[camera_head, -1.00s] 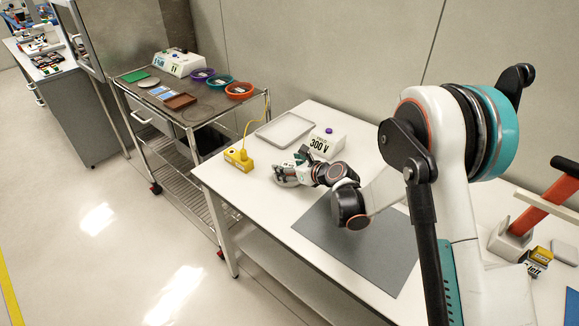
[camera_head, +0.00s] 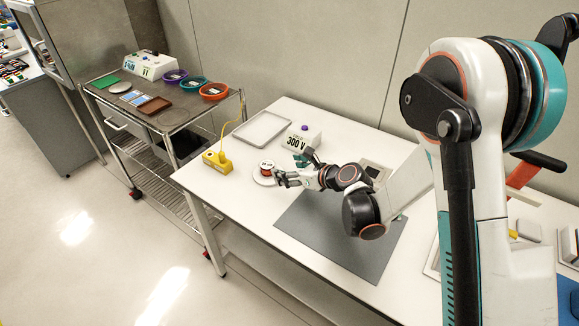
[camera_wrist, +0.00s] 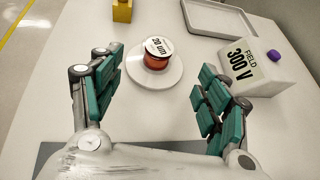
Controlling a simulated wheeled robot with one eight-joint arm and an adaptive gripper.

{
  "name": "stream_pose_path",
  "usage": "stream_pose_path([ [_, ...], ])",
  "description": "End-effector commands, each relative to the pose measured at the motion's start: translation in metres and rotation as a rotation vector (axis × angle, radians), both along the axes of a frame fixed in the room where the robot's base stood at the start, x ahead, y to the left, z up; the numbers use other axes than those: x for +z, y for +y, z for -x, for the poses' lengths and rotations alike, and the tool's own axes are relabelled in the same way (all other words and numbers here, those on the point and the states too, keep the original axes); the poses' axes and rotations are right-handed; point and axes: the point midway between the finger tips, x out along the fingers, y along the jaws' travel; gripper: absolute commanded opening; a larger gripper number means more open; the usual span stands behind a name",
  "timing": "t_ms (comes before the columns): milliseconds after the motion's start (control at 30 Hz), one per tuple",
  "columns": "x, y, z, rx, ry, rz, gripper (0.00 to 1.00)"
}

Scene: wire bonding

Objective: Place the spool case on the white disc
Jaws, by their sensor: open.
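The spool case (camera_wrist: 157,55), a red-orange round case with a white top label reading "20 um", sits upright on the white disc (camera_wrist: 177,80) in the wrist view. In the head view the spool case (camera_head: 267,168) is also on the white disc (camera_head: 260,181), on the white table. My gripper (camera_wrist: 155,92) is open, its teal fingers spread on either side of the disc's near part, with nothing between them. In the head view my gripper (camera_head: 284,178) is just right of the spool case and apart from it.
A white box marked "300 V" (camera_head: 300,138) stands close behind my gripper. A yellow box (camera_head: 217,161) with a cable is left of the disc. A grey tray (camera_head: 262,130) lies behind. A grey mat (camera_head: 340,251) covers the table in front.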

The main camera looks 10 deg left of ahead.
Motion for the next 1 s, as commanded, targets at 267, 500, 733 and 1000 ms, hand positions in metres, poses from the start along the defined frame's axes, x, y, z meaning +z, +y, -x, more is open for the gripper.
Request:
stream_pose_path([
  [267, 0.002, -0.003, 0.002, 0.002, -0.003, 0.003, 0.69],
  [500, 0.038, -0.029, 0.005, 0.056, -0.132, 0.15, 0.69],
  [733, 0.095, -0.083, 0.024, 0.19, -0.365, 0.449, 0.69],
  [1000, 0.148, -0.15, 0.068, 0.392, -0.596, 0.804, 0.69],
])
